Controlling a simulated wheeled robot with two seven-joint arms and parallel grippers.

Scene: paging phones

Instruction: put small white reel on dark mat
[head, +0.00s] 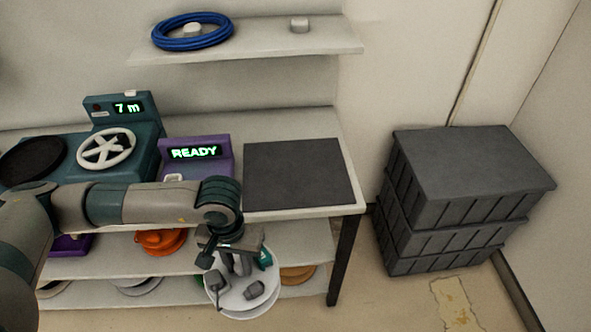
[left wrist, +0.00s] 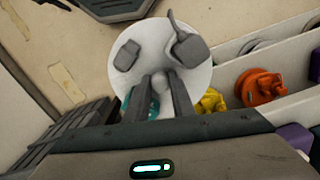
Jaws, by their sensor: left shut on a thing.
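The white reel (head: 232,301) is a round white disc with two grey plug-like pieces on its face; it also shows in the left wrist view (left wrist: 150,42). My left gripper (head: 238,268) points down and is shut on the reel's small central knob, seen between the fingers in the left wrist view (left wrist: 164,82). The reel is in front of the lower shelves, below the table top. Something teal shows partly behind the fingers. The dark mat (head: 298,172) lies bare and flat at the right end of the table, up and right of the gripper. My right gripper is out of view.
A purple device reading READY (head: 197,152) stands left of the mat. Further left is a teal machine reading 7 m (head: 124,115) with a white spoked wheel. An orange reel (head: 160,240) sits on the shelf below. Dark stacked crates (head: 465,200) stand to the right.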

